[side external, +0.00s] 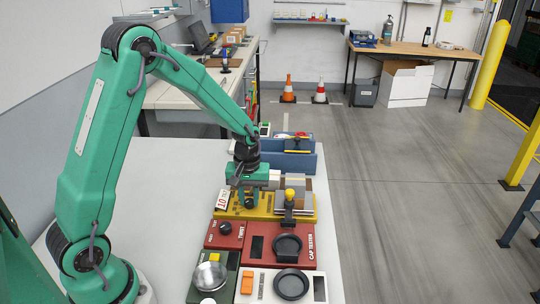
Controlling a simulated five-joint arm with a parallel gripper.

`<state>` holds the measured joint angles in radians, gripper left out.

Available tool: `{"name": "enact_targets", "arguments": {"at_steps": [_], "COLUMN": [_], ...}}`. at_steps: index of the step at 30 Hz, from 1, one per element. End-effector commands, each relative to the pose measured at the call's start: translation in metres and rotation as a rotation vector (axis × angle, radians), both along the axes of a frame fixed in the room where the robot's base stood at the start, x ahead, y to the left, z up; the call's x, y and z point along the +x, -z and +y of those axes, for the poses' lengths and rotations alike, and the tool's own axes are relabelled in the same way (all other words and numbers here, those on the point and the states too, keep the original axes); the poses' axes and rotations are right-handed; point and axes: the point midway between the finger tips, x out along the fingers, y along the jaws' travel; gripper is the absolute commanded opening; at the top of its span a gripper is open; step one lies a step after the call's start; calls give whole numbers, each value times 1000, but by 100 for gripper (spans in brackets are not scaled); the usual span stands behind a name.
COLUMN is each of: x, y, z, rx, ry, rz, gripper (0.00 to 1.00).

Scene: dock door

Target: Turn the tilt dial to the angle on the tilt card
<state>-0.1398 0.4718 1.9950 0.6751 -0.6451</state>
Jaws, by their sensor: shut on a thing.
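The yellow tilt station (304,208) stands on the white table, with a dark tilt dial (250,202) on its near side. A white tilt card (222,200) leans at the station's left and shows a red "10"; any smaller print is too small to read. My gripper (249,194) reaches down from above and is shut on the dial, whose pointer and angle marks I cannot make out. A grey block (306,190) and a dark post with a yellow knob (290,194) stand at the station's right.
A red cap tester (310,262) with a round dark dish and a red twist panel (212,240) sit just in front. Nearer are a metal bowl (209,276) and a white unit with a black dish (291,284). A blue bin (302,161) stands behind. The table's left is clear.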

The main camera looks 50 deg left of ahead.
Motion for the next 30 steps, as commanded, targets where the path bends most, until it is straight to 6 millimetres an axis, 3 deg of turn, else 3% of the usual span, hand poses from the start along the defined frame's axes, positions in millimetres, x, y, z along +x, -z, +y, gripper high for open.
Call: {"name": "enact_targets", "arguments": {"at_steps": [14,30], "x": [0,0], "y": [-1,-1], "z": [0,0], "rx": [1,0], "ry": [124,583], "rz": [-1,-1], "gripper": [2,2]}}
